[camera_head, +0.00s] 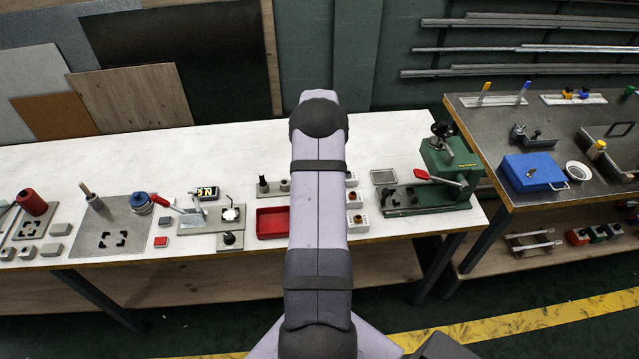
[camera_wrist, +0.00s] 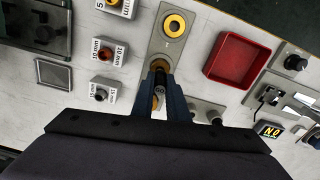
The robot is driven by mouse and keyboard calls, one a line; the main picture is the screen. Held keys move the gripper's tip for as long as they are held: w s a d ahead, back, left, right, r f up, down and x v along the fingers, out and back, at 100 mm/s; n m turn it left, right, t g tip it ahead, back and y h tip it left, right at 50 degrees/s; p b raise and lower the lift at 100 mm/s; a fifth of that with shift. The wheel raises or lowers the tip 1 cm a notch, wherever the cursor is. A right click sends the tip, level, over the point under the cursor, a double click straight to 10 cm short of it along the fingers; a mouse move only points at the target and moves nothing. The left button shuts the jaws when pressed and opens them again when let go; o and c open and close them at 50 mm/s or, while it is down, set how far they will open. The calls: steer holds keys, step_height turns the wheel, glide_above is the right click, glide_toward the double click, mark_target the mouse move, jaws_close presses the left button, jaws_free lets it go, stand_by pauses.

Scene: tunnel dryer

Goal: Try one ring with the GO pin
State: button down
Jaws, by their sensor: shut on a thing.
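In the wrist view my gripper (camera_wrist: 161,78) is shut on a dark pin (camera_wrist: 160,90) whose top carries a small marking that looks like GO. The pin is over a narrow grey plate (camera_wrist: 162,44). A yellow ring (camera_wrist: 174,25) with a dark centre lies on the far part of that plate, apart from my gripper. A bit of orange or yellow shows beside and under my fingertips; I cannot tell whether it is a second ring or whether the pin touches it. In the head view my arm hides my gripper, the pin and the plate.
A red tray (camera_head: 272,222) lies left of my arm in the head view; it also shows in the wrist view (camera_wrist: 236,60). Labelled white blocks (camera_wrist: 108,53) stand on the other side. A green press (camera_head: 445,178) is further right. Dark-topped pins (camera_head: 263,185) stand behind the tray.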

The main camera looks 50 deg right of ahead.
steer(key=shift+f+b, duration=1)
steer(key=shift+f, duration=0.6)
stand_by(0.7)
steer(key=shift+r, duration=0.3)
stand_by(1.1)
steer(key=shift+r+p, duration=1.85)
steer(key=shift+r, duration=0.65)
